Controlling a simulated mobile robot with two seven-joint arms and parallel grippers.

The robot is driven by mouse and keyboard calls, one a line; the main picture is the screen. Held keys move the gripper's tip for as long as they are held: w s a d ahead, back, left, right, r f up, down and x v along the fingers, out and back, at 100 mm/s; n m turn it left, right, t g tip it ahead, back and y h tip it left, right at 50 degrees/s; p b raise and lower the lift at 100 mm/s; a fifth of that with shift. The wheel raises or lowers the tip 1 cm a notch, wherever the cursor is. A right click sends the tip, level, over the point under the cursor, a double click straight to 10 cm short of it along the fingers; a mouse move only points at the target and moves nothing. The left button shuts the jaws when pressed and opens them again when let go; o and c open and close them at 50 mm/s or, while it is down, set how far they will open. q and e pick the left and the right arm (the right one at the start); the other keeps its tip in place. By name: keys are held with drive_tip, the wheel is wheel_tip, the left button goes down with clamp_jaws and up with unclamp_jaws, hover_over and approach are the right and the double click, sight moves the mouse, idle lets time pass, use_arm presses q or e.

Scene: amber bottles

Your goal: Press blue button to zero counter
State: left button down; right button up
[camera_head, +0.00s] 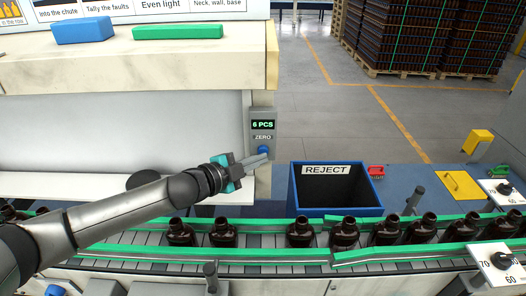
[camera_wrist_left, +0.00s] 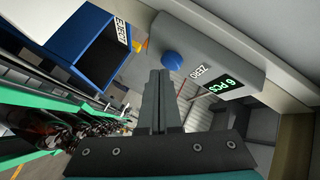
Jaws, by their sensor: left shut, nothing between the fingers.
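The counter box (camera_head: 262,128) is a grey unit on a post, with a green display reading "6 PCS" and the label "ZERO". The blue button (camera_head: 263,150) sits below that label. It also shows as a blue dome in the left wrist view (camera_wrist_left: 172,60). My left gripper (camera_head: 266,158) is shut and empty, its fingertips close to the button and slightly below it in the head view. In the left wrist view the shut fingers (camera_wrist_left: 159,76) point just short of the button's lower left side. I cannot tell if they touch. My right gripper is not in view.
A conveyor (camera_head: 272,254) with green rails carries several amber bottles below my left arm. A blue reject bin (camera_head: 335,209) stands right of the counter post. A thick pale shelf (camera_head: 140,70) is above left, bearing a blue and a green block.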

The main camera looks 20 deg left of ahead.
use_arm(q)
drive_tip(key=shift+w+a, duration=0.15)
drive_tip(key=shift+w, duration=0.3)
idle(0.6)
drive_tip(key=shift+s+d+p, duration=0.25)
drive_tip(key=shift+s+p, duration=0.1)
drive_tip(key=shift+s, duration=0.5)
drive_tip(key=s, duration=0.2)
drive_tip(key=s+d, duration=0.1)
drive_tip(key=s, duration=0.2)
drive_tip(key=shift+d+p, duration=0.2)
drive_tip(key=shift+p, duration=0.2)
drive_tip(key=shift+f, duration=0.1)
idle(0.5)
